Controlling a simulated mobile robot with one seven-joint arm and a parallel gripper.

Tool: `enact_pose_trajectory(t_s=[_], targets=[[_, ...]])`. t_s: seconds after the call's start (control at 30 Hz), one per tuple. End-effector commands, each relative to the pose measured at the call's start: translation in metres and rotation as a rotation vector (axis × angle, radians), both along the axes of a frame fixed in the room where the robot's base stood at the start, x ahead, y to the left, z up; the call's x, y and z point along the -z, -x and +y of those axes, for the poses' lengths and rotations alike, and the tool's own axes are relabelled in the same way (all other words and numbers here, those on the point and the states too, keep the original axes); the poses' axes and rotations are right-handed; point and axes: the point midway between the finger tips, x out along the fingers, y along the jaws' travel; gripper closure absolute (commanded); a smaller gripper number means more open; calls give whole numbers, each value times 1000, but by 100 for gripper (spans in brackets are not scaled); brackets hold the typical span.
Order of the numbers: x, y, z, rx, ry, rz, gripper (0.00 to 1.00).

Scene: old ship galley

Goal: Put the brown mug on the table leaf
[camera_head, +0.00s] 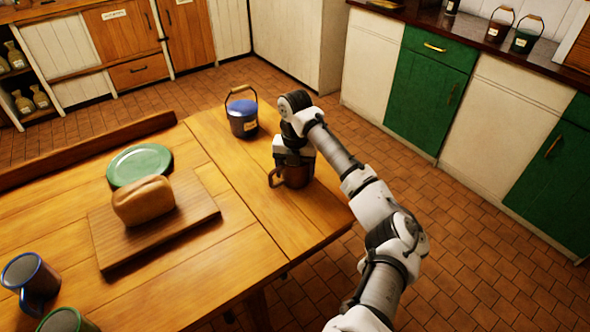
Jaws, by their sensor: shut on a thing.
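The brown mug (292,178) is at the right part of the table, over the table leaf (302,221), beyond the seam in the planks. It looks upright, with its handle to the left. My gripper (294,162) is above the mug and shut on it. My wrist hides the mug's top and the fingertips. I cannot tell whether the mug's base touches the leaf.
A blue-lidded pail (243,118) stands on the leaf behind the mug. Bread (143,202) lies on a cutting board (120,251), with a green plate (139,165) behind. A blue-rimmed mug (32,279) and a green mug (66,321) stand at the lower left.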

Motion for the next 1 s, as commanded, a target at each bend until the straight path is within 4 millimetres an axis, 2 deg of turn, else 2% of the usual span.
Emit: enact_pose_trajectory(t_s=[0.07, 0.1, 0.27, 0.53, 0.67, 0.77, 1.0], targets=[[1, 0, 0, 0, -1, 0, 57], [2, 0, 0, 0, 0, 1, 27], [1, 0, 0, -1, 0, 1, 7], [1, 0, 0, 0, 0, 0, 7], [-7, 0, 0, -1, 1, -1, 7], [-22, -1, 1, -2, 0, -2, 7], [-77, -1, 0, -2, 3, -4, 7]])
